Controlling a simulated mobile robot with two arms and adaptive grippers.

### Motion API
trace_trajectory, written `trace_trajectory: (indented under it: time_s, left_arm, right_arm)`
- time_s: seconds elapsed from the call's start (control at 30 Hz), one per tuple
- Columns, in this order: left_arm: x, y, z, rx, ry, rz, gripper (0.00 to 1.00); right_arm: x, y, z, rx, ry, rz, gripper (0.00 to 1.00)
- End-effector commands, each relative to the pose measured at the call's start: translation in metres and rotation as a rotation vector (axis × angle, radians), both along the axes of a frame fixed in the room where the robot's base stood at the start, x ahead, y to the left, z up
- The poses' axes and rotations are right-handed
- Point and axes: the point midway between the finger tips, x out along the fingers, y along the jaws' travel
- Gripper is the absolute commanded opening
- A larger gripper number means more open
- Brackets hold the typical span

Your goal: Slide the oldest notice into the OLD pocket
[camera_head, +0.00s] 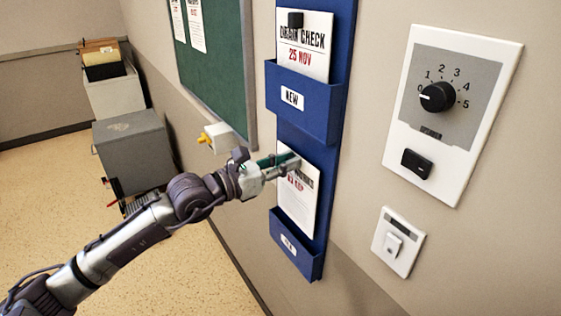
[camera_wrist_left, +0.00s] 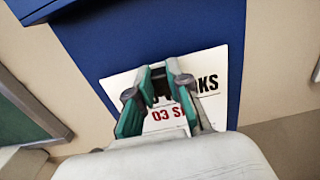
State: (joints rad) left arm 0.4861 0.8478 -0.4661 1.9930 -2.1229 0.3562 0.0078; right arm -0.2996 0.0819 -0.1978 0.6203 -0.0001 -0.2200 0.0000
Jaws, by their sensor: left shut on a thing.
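My left gripper (camera_head: 287,164) is shut on a white notice (camera_head: 298,207) in front of the blue wall rack. The notice's lower end meets the rim of the lower blue pocket (camera_head: 312,266), whose small white label is hard to read. I cannot tell how far the notice is inside. Another notice (camera_head: 305,66), marked "25 NOV", stands in the upper pocket (camera_head: 315,112) labelled "NEW". My right gripper is out of view.
A dial panel (camera_head: 455,110) and a switch plate (camera_head: 398,242) are on the wall to the right. A green board (camera_head: 215,70) with two papers hangs to the left. A white-and-yellow fixture (camera_head: 222,138) is near my wrist. A grey cabinet (camera_head: 133,150) stands at the left.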

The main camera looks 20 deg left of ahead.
Motion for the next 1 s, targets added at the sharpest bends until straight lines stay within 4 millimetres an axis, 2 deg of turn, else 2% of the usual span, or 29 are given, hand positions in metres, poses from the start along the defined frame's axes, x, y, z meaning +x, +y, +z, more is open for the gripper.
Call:
trace_trajectory:
  time_s: [0.77, 1.0]
  left_arm:
    - [-0.0007, 0.0002, 0.0009, -0.001, -0.002, 0.000, 0.00]
    - [-0.0007, 0.0003, -0.0073, -0.001, 0.000, 0.000, 0.00]
  right_arm:
    - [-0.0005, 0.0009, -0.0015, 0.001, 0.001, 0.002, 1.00]
    - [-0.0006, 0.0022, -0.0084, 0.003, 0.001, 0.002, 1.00]
